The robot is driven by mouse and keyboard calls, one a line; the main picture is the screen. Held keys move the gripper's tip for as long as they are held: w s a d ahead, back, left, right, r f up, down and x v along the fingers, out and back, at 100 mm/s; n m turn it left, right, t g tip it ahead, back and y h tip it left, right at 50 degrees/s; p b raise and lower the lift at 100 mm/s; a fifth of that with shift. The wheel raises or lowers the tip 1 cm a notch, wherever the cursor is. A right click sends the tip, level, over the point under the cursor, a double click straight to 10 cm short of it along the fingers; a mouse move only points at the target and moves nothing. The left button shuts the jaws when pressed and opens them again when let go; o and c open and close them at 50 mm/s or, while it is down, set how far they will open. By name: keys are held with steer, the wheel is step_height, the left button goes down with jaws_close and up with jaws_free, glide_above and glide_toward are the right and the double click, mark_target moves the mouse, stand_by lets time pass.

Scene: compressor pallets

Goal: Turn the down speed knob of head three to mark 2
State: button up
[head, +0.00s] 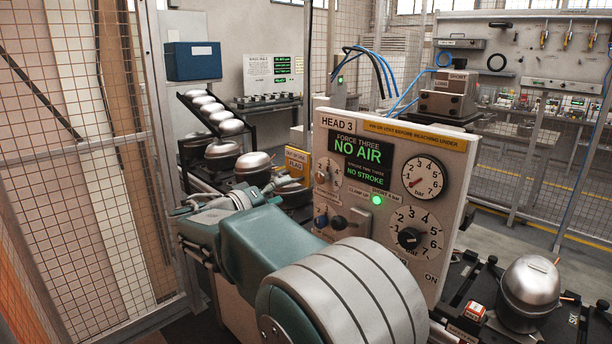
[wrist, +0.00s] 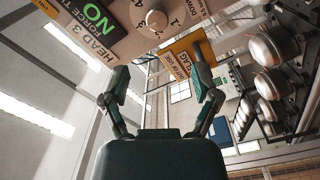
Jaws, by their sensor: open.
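The head three panel (head: 390,135) stands upright right of centre in the head view. A small pale knob (head: 322,176) with a numbered dial sits at its left edge; its pointer is too small to read. In the wrist view a pale round knob (wrist: 155,20), probably the same one, shows at the top with numerals around it and "DOWN" lettering nearby. My gripper (wrist: 161,62) is open and empty, its fingers below the knob in that picture and apart from it. In the head view my gripper (head: 250,194) is left of the panel, partly hidden by my arm.
The panel also has a black-knobbed dial (head: 408,238), a gauge (head: 424,177), a green lamp (head: 377,199) and lower small knobs (head: 338,222). An out-of-use flag (head: 297,160) is beside it. Silver compressors (head: 253,165) stand behind my gripper; another (head: 530,287) is at right.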

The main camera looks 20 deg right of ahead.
mark_target(318, 178)
steer(key=x, duration=1.1)
steer(key=shift+s+d+f, duration=0.1)
steer(key=shift+s+d, duration=0.1)
steer(key=shift+s, duration=0.05)
steer(key=shift+d, duration=0.1)
steer(key=c, duration=0.6)
jaws_close()
